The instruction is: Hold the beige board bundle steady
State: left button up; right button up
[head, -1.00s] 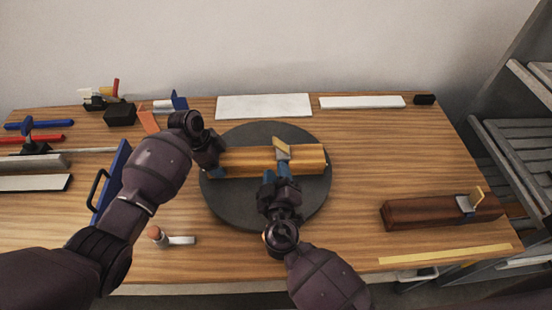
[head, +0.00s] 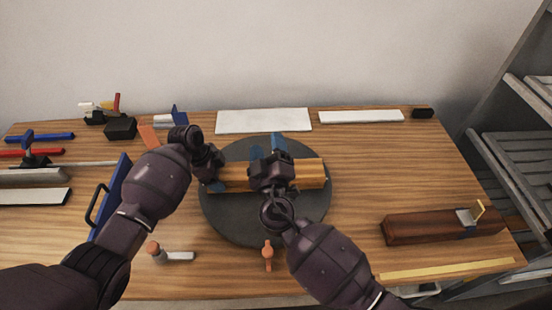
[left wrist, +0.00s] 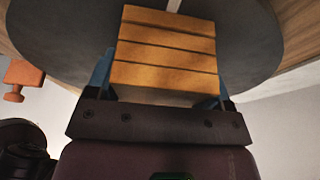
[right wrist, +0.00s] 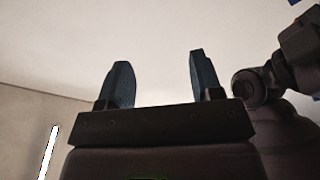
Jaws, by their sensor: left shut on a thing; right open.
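The beige board bundle (head: 312,174), several boards side by side, lies across a dark round disc (head: 240,232). My left gripper (head: 217,180) is shut on the bundle's left end. The left wrist view shows its blue fingers on both sides of the bundle (left wrist: 165,50). My right gripper (head: 267,147) is above the middle of the bundle, its blue fingers apart and pointing to the back. It hides the bundle's middle. The right wrist view shows nothing between its fingers (right wrist: 158,82), only pale wall beyond.
An orange piece (head: 267,255) shows at the disc's front edge. A small orange-topped tool (head: 153,250) lies front left. A blue board with a handle (head: 112,195) stands left. A dark wooden plane (head: 430,225) lies right. White boards (head: 263,121) lie at the back.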

jog(key=w+r+m+g+h, duration=0.1)
jog(key=w+r+g, duration=0.35)
jog(key=w, duration=0.35)
jog(key=w+r+g+h, duration=0.1)
jog(key=w+r+g, duration=0.2)
jog(key=w+r, duration=0.45)
jog(key=s+d+f+n+g, duration=0.2)
jog(key=s+f+n+g, duration=0.8)
jog(key=g, duration=0.3)
jog(key=shift+m, duration=0.4)
jog(key=f, duration=1.1)
jog(key=shift+s+d, duration=0.1)
jog(key=shift+s, duration=0.2)
jog(key=c, duration=0.9)
